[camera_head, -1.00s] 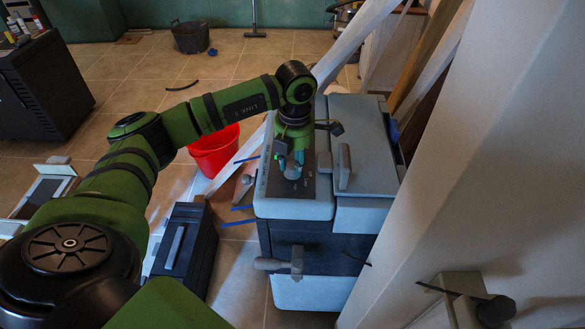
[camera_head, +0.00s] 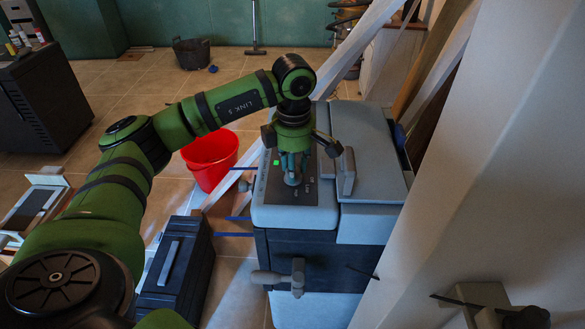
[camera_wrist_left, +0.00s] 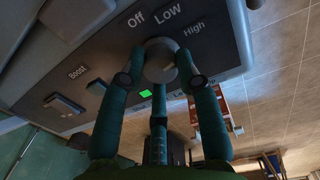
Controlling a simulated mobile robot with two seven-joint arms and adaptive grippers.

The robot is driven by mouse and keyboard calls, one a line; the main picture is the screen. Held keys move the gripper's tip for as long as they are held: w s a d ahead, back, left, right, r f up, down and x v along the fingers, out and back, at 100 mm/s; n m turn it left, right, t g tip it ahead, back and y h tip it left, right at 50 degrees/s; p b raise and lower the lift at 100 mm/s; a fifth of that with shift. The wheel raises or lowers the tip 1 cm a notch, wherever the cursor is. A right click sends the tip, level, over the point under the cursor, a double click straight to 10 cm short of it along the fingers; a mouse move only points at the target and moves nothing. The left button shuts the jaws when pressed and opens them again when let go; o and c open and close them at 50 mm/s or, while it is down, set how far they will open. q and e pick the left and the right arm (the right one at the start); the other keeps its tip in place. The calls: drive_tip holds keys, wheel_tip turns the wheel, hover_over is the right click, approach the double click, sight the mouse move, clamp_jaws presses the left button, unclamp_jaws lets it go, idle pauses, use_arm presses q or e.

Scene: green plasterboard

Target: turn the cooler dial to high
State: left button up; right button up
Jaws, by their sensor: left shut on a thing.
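The cooler (camera_head: 290,218) is a grey and dark box with a control panel on top. Its round grey dial (camera_wrist_left: 160,60) shows in the left wrist view, next to the printed words Off, Low and High. My left gripper (camera_head: 292,176) points down onto the panel from above. In the left wrist view its teal fingers (camera_wrist_left: 160,75) close around the dial and are shut on it. The dial's pointer is not clear, so I cannot tell its setting. In the head view the fingers largely hide the dial. My right gripper is not in view.
A raised grey handle (camera_head: 346,172) stands on the cooler just right of my left gripper. A Boost label and buttons (camera_wrist_left: 64,105) share the panel, with a lit green light (camera_wrist_left: 228,125). A red bucket (camera_head: 210,160) and black case (camera_head: 175,270) stand left. A pale post (camera_head: 480,170) is close right.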

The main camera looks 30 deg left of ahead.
use_arm(q)
drive_tip(key=shift+w+d+r, duration=0.1)
drive_tip(key=shift+d, duration=0.05)
idle(0.3)
drive_tip(key=o, duration=1.1)
drive_tip(key=shift+o, duration=0.2)
drive_tip(key=shift+d, duration=0.15)
drive_tip(key=shift+r, duration=0.4)
wheel_tip(320, 180, up, 11)
